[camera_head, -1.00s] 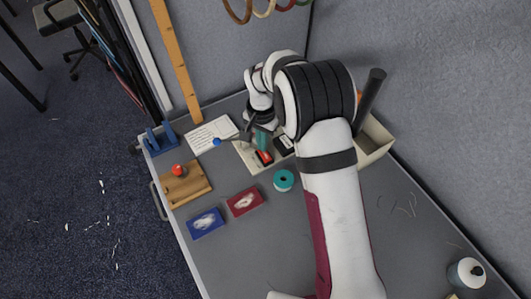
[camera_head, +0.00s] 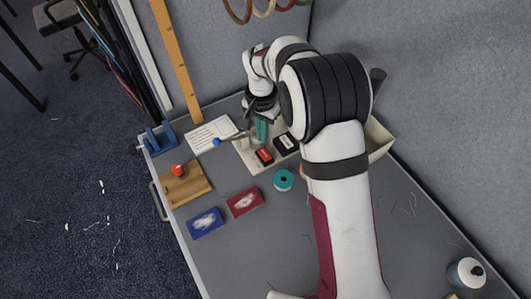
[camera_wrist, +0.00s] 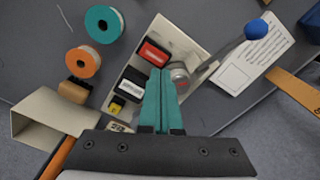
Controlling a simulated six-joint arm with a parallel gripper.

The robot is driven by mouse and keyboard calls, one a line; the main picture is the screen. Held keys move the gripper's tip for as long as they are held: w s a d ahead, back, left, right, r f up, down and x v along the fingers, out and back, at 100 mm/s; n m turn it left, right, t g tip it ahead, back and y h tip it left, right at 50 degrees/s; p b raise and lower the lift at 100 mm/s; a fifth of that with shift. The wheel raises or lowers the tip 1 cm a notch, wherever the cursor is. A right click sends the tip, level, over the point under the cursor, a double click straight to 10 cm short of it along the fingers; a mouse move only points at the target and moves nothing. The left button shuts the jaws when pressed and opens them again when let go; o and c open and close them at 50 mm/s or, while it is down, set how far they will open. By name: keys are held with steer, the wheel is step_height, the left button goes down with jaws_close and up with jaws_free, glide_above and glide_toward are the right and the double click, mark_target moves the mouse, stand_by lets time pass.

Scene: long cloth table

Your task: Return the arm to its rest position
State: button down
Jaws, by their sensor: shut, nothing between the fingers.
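My gripper (camera_wrist: 158,75) has two teal fingers pressed together with nothing between them. In the head view my gripper (camera_head: 261,130) is at the far end of the table, over a pale panel (camera_head: 243,153). In the wrist view the fingers point across this panel (camera_wrist: 192,45), near a silver round base with a lever ending in a blue ball knob (camera_wrist: 257,29). The gap between fingertips and panel is hard to judge.
A white card (camera_head: 210,134), blue stand (camera_head: 160,139), wooden board with red ball (camera_head: 188,188), and blue (camera_head: 206,223) and red (camera_head: 245,201) boxes lie left. Grey partitions border the table.

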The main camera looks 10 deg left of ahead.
step_height(320, 180, up, 2)
stand_by(0.5)
steer(key=s+d+r+m, duration=0.1)
steer(key=s+d+r, duration=0.9)
steer(key=d+r, duration=0.15)
steer(key=s+d+y, duration=0.1)
steer(key=s+d, duration=0.2)
steer(key=s, duration=0.6)
steer(key=s+d+m, duration=0.1)
steer(key=s+d, duration=0.3)
steer(key=s, duration=0.5)
steer(key=shift+d+f+m+y, duration=0.15)
steer(key=shift+d+m+y, duration=0.15)
steer(key=shift+y, duration=0.1)
